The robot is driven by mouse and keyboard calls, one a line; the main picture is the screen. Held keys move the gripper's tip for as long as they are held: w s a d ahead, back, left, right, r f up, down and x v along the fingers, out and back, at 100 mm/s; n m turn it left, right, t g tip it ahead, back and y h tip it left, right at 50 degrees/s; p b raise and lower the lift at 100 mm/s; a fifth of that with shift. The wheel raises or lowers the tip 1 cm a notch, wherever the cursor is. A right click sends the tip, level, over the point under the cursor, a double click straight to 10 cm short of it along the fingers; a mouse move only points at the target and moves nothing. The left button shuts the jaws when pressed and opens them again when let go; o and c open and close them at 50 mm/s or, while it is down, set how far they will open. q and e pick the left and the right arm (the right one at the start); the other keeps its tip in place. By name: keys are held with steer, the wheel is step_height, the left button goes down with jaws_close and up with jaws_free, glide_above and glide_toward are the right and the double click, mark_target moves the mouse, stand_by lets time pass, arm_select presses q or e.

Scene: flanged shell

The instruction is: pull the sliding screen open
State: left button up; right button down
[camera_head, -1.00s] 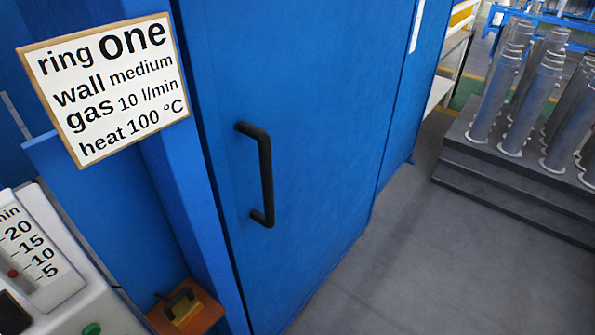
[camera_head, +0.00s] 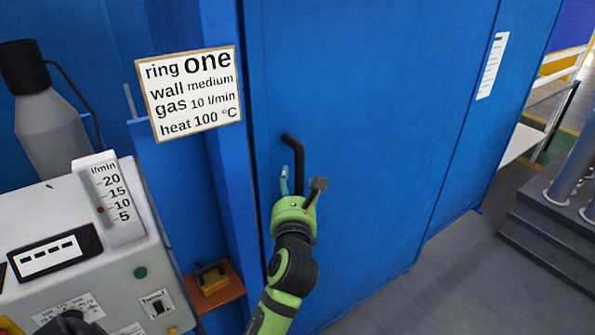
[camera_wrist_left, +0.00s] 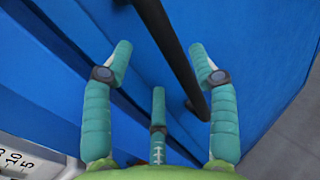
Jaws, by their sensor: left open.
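The sliding screen (camera_head: 375,130) is a tall blue panel with a black bar handle (camera_head: 293,146) near its left edge. My left gripper (camera_head: 301,184), on a green arm, is raised in front of the handle and hides its lower part. In the left wrist view the teal fingers (camera_wrist_left: 161,58) are spread open. The black handle (camera_wrist_left: 172,45) runs slantwise across the gap between them; I cannot tell whether any finger touches it. The screen stands against the blue frame at its left, with a dark seam between. My right gripper is not in view.
A sign (camera_head: 190,93) reads ring one, wall medium, gas 10 l/min, heat 100 °C. A grey console (camera_head: 120,265) with a gas cylinder (camera_head: 55,135) behind stands left. An orange shelf (camera_head: 215,285) sits low beside the screen.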

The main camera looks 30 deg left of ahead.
mark_target(297, 174)
arm_select(q)
steer(key=x, duration=0.2)
steer(key=p+x, duration=0.1)
steer(key=x, duration=0.1)
steer(key=shift+w+r, duration=0.15)
steer(key=shift+w, duration=0.35)
steer(key=shift+w+a, duration=0.25)
steer(key=shift+w, duration=0.05)
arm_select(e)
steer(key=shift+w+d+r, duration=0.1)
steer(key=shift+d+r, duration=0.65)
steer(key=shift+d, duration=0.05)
arm_select(q)
steer(key=shift+d, duration=0.1)
steer(key=c, duration=0.3)
jaws_close()
